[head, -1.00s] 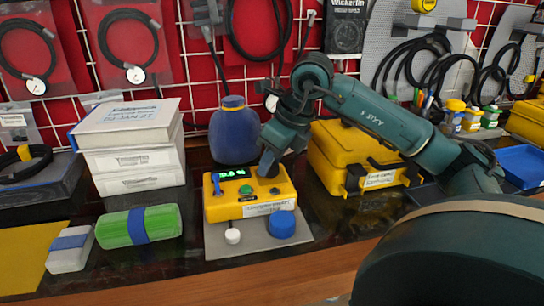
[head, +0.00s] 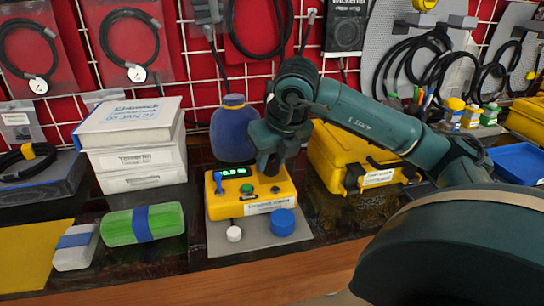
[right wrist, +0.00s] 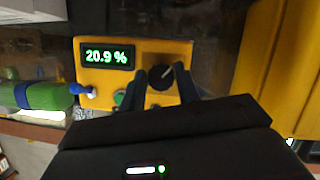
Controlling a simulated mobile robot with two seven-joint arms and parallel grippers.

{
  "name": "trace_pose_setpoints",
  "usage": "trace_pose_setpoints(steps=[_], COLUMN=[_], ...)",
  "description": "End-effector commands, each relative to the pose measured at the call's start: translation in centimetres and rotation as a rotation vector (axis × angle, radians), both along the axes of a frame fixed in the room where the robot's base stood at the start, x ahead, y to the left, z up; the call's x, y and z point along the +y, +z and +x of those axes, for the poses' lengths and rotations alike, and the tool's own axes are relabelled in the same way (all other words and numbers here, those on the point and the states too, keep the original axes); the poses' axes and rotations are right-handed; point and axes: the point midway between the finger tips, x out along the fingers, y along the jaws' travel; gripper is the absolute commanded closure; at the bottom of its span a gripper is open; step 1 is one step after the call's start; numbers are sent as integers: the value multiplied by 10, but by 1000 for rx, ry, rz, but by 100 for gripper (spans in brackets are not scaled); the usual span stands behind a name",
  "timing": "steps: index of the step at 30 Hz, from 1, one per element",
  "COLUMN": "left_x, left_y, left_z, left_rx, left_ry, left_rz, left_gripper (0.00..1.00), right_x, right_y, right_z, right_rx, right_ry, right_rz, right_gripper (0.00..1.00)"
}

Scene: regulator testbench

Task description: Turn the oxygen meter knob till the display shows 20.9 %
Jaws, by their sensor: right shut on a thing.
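The yellow oxygen meter (head: 228,206) sits on a grey plate in the head view. Its lit green display (head: 236,172) is too small to read there, but in the right wrist view the display (right wrist: 107,56) reads 20.9 %. The black knob (right wrist: 160,80) with a pale pointer line shows to the right of the display. My right gripper (right wrist: 161,72) has one dark finger on each side of the knob and is shut on it. In the head view my right gripper (head: 268,170) reaches down over the meter's right part. My left gripper is not in view.
The meter also carries a green button (head: 246,189) and a blue lever (head: 218,181). A blue cap (head: 283,222) and a white cap (head: 234,233) are in front. White boxes (head: 135,158) stand left, a yellow case (head: 340,160) right, a blue bottle (head: 234,130) behind.

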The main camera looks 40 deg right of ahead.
Motion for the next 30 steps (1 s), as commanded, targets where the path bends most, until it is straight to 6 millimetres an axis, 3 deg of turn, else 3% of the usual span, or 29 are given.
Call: trace_pose_setpoints(steps=[9, 10, 18, 26, 30], left_x=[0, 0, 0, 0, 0], left_y=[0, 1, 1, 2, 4], left_z=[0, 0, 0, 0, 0], left_rx=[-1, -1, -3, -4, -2], left_ry=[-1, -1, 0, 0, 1], left_rz=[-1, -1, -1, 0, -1], left_gripper=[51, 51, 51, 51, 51], right_x=[0, 0, 0, 0, 1], right_y=[1, 1, 0, 3, 18], right_z=[0, 0, 0, -1, -6], right_rx=[-1, -1, -1, -1, -4], right_ry=[-1, -1, 0, 0, -1], right_rz=[-1, -1, 0, 0, 0], right_gripper=[91, 66, 46, 46, 46])
